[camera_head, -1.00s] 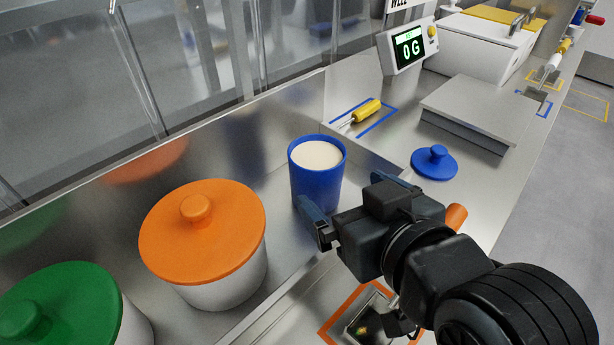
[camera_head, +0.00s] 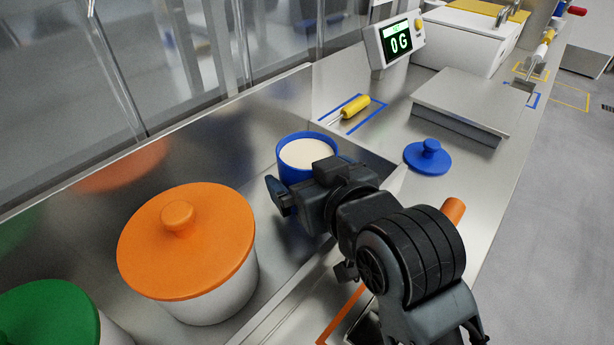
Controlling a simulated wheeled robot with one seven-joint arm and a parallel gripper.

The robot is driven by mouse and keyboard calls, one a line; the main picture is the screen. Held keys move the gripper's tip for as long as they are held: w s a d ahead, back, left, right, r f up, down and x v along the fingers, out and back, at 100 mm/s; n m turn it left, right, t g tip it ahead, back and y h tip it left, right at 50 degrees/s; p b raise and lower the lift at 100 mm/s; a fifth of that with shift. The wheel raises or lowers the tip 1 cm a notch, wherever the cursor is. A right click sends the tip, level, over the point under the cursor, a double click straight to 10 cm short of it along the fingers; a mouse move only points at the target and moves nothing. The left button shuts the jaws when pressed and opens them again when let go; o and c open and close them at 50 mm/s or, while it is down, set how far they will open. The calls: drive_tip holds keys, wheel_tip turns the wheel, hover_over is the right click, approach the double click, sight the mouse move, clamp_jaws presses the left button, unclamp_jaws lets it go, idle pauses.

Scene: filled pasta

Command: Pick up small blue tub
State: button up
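The small blue tub (camera_head: 290,174) stands upright and uncovered in the metal trough, filled with a pale cream substance. My gripper (camera_head: 298,182) is right at the tub, on its near right side. One finger shows spread out in front of the tub's lower left side. The other finger is hidden behind the gripper body, and so is the lower right of the tub. Contact between fingers and tub cannot be made out. The round blue lid (camera_head: 428,157) lies apart on the counter to the right.
A yellow-handled tool (camera_head: 355,106), a scale display (camera_head: 396,43) and a grey platform (camera_head: 461,103) are behind. The trough wall runs close by.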

drive_tip(key=shift+r, duration=0.1)
drive_tip(key=c, duration=1.2)
